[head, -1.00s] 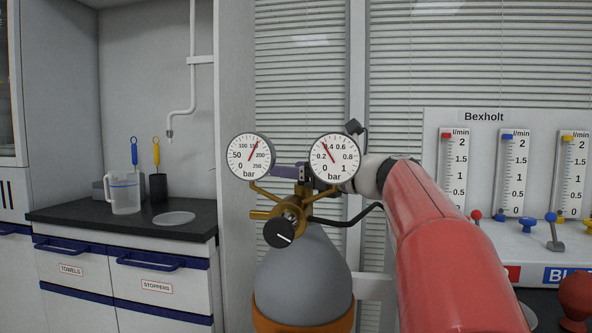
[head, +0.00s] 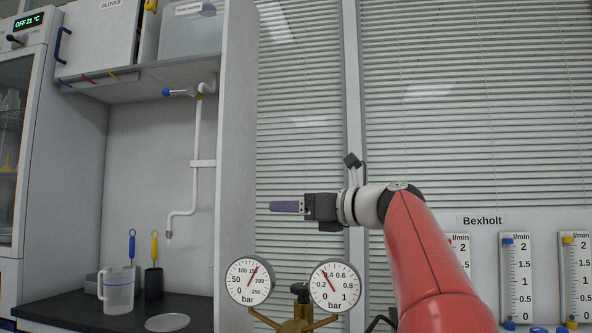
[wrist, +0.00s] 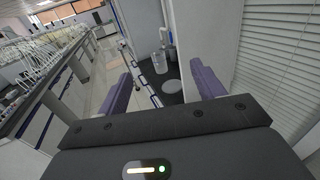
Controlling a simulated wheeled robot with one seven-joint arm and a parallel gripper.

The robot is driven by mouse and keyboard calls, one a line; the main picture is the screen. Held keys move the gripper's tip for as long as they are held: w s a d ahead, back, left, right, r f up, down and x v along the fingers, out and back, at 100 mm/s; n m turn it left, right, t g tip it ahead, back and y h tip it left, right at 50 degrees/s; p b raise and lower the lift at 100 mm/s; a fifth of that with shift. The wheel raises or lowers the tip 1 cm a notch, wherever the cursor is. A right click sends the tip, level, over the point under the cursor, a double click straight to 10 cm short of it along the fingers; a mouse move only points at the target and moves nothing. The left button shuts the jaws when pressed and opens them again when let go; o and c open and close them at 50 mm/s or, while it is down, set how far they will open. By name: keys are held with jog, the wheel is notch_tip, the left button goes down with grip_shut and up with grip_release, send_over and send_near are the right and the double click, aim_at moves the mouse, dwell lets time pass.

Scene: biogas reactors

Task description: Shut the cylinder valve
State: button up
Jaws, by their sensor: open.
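The brass regulator (head: 297,325) of the gas cylinder shows at the bottom of the head view, between two round gauges, the left one (head: 250,283) and the right one (head: 335,287). A small dark knob (head: 299,289) stands on top of the brass between the gauges. The cylinder body and the lower regulator knob are out of the frame. My gripper (head: 287,206) is above the gauges, pointing left, apart from the brass parts. In the wrist view my gripper (wrist: 160,72) has its two purple fingers wide apart with nothing between them.
The flowmeter panel (head: 482,221) is at the right, behind my arm. A white partition (head: 236,150) stands left of my gripper. Beyond it a dark counter holds a plastic jug (head: 117,290) and brushes in a black cup (head: 153,284). Window blinds (head: 300,120) are behind.

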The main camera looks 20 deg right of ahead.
jog(key=shift+r, duration=2.3)
